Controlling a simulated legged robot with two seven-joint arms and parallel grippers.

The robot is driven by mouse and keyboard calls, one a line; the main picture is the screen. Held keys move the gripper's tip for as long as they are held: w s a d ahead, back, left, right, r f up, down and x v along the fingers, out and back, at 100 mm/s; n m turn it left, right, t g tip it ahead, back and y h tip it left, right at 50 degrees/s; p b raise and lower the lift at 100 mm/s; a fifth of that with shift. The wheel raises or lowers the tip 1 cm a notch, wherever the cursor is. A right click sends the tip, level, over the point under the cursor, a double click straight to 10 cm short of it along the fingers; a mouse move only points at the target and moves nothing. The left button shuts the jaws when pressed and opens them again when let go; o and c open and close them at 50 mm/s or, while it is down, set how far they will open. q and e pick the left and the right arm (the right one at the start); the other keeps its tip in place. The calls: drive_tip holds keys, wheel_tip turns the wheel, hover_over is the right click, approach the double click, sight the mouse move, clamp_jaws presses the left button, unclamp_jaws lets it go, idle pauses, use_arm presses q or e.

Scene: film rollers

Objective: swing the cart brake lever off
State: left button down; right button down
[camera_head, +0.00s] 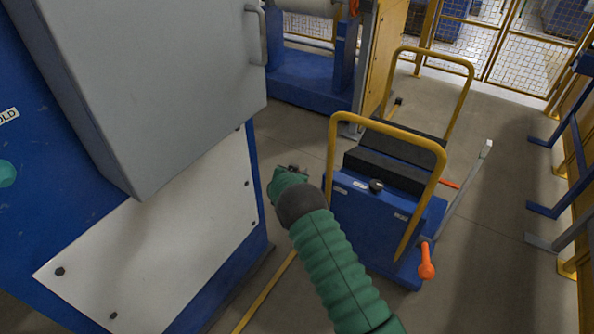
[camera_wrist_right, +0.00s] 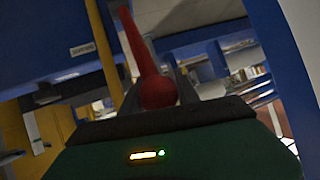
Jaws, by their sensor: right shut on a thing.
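The blue cart (camera_head: 365,215) with yellow hoop handles stands on the floor in the middle of the head view. My right gripper (camera_head: 288,171), on a green sleeved arm, is at the cart's left side. In the right wrist view a red lever (camera_wrist_right: 137,45) with a rounded red end (camera_wrist_right: 158,92) stands right in front of my gripper, which is shut on it. The fingers' contact with the lever is mostly hidden. In the head view the gripper and arm hide this lever. My left gripper is not in view.
An orange-handled lever (camera_head: 427,264) sits at the cart's right side, near a slanting grey bar (camera_head: 464,190). A large grey cabinet (camera_head: 160,80) on a blue machine stands close to the left of my arm. Floor is open right of the cart.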

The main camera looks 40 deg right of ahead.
drive_tip(key=c, duration=1.3)
unclamp_jaws()
drive_tip(key=shift+f, duration=0.1)
drive_tip(key=shift+c, duration=0.2)
drive_tip(key=o, duration=0.4)
drive_tip(key=shift+w+f, duration=0.1)
drive_tip(key=shift+f, duration=0.05)
drive_tip(key=shift+o, duration=0.2)
drive_tip(key=shift+d, duration=0.1)
drive_tip(key=shift+r, duration=0.25)
drive_tip(key=p+v, duration=0.2)
drive_tip(key=v, duration=1.4)
drive_tip(key=shift+s+a+p, duration=0.2)
drive_tip(key=shift+a+p, duration=0.1)
drive_tip(key=shift+p, duration=0.1)
